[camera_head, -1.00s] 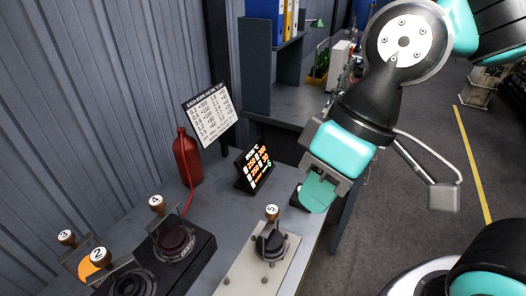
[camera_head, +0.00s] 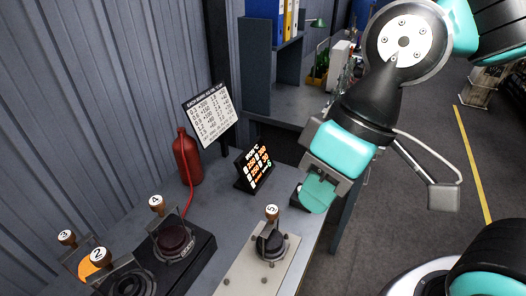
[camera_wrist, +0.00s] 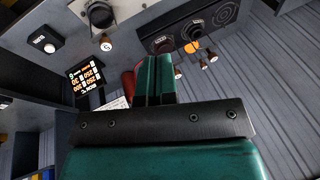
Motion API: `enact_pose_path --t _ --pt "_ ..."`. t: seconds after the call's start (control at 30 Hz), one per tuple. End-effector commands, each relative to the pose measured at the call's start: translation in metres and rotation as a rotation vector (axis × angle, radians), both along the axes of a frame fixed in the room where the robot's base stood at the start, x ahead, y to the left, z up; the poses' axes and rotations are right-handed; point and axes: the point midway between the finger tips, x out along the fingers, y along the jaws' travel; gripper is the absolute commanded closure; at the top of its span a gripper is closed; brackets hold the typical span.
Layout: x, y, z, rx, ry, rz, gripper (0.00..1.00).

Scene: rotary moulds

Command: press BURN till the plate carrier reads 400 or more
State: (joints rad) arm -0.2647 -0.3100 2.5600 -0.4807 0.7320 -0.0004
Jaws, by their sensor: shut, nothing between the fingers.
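My gripper (camera_head: 318,192) is shut and empty, with teal fingers, above the bench's right edge. In the head view it partly covers a small dark box (camera_head: 297,197). In the wrist view its fingers (camera_wrist: 155,78) stand mid-frame, apart from a small box with a pale button (camera_wrist: 47,44) to their left; its label is too small to read surely. A tilted black display (camera_head: 254,167) with orange and white figures stands on the bench. It also shows, turned over, in the wrist view (camera_wrist: 88,81); figures like 250, 200 and 30 show, but I cannot tell which line is the plate carrier.
A dark mould with knob 5 (camera_head: 271,244) sits on a pale plate. Moulds with knobs 2, 3 and 4 (camera_head: 173,238) stand at left, with an orange glow near 2. A red bottle (camera_head: 187,158) and a white chart (camera_head: 211,116) stand behind. Open floor lies right.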

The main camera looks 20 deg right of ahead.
Motion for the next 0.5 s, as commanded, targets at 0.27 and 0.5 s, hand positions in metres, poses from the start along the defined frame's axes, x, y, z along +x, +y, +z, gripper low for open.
enact_pose_path --t 0.27,0.5 --pt "0.01 0.001 -0.005 0.012 -0.019 0.013 1.0" --pt "0.088 -0.003 -0.045 0.083 -0.203 0.128 1.0"
